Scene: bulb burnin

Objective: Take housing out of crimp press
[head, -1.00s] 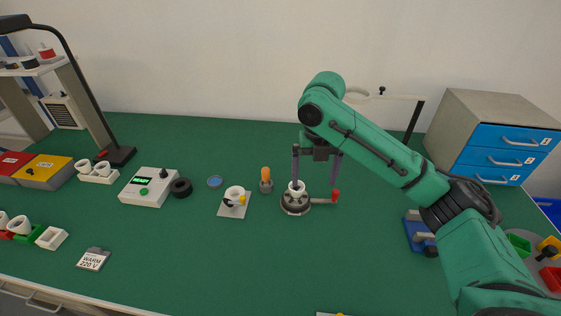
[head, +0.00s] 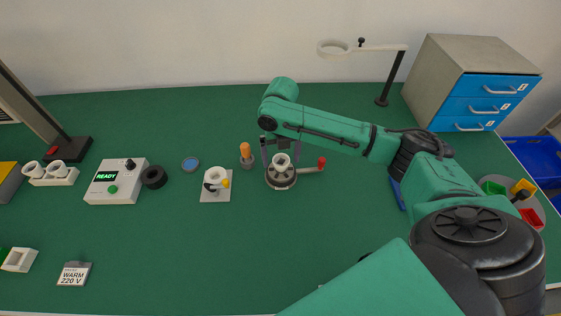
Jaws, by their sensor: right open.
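The crimp press (head: 281,180) is a round dark base with a lever ending in a red knob to its right, standing mid-table. The white housing (head: 282,161) sits in its top, looking like a small cup. My right gripper (head: 281,153) is open above the press, pointing down. One finger shows on each side of the housing in the picture. I cannot tell whether either finger touches it. The gripper's palm is largely hidden behind my right arm. My left gripper is not in view.
Left of the press are an orange-handled tool (head: 245,155), a grey plate (head: 216,193) with a white cup, a black ring (head: 154,177) and a box reading READY (head: 117,182). A lamp stand (head: 392,80) and blue-drawer cabinet (head: 440,80) stand behind right.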

